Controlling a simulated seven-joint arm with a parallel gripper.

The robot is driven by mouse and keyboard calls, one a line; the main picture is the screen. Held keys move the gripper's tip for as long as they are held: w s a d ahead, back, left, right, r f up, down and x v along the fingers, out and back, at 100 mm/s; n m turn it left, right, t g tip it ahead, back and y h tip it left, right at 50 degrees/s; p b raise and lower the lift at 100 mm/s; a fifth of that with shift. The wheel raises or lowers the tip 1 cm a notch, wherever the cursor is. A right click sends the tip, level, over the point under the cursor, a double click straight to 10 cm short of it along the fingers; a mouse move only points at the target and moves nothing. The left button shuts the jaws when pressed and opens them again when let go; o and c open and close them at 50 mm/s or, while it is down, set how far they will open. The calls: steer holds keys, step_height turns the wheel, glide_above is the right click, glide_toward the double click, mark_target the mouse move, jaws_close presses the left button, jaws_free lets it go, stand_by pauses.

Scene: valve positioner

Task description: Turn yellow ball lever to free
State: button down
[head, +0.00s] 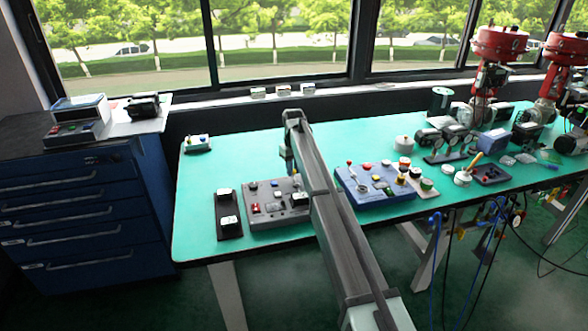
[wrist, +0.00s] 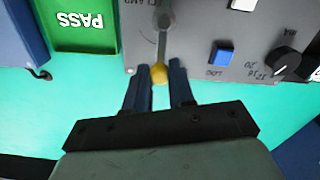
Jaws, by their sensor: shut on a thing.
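In the wrist view, the yellow ball (wrist: 160,74) is at the end of a grey lever (wrist: 163,42). The lever runs from the ball toward the top of the picture on a grey panel (wrist: 200,28). My gripper (wrist: 160,76) has its two dark blue fingers on either side of the ball and is shut on it. Upside-down lettering that looks like "CLAMP" shows beside the lever; no "free" mark is readable.
In the wrist view, a blue button (wrist: 223,53) and a black knob (wrist: 285,62) are right of the lever, and a green PASS plate (wrist: 80,36) is left. In the head view, a blue control box (head: 385,202) is right of my arm on the green table (head: 200,232).

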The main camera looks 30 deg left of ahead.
steer(key=c, duration=1)
jaws_free()
steer(key=shift+o, duration=0.2)
step_height(320, 180, up, 14)
